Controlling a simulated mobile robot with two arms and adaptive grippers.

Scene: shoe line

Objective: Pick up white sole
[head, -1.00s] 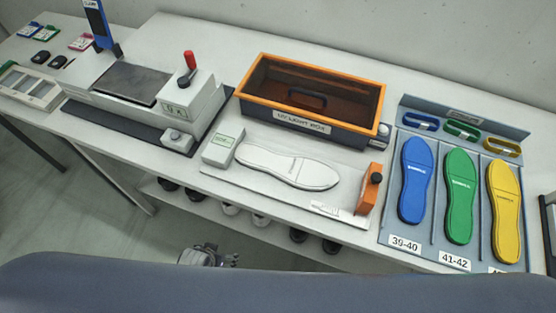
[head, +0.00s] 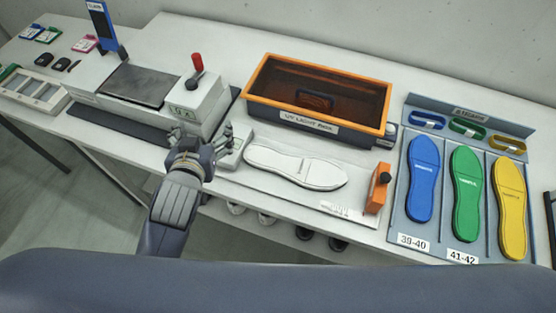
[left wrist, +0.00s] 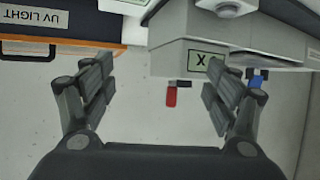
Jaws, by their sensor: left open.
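The white sole (head: 295,168) lies flat on the pale bench mat in the head view, in front of the orange-rimmed UV light box (head: 318,126). My left gripper (head: 212,132) is to the left of the sole, over the small white device (head: 232,153) and beside the press (head: 192,105). In the left wrist view my left gripper (left wrist: 160,92) has its fingers spread with nothing held between them. The sole does not show in the left wrist view. My right gripper is not in view.
An orange block (head: 377,188) stands right of the sole. A grey rack (head: 398,217) holds blue (head: 423,178), green (head: 466,193) and yellow (head: 511,207) soles. The press has a raised red-knobbed lever (head: 197,64). Shoes sit on a shelf below the bench.

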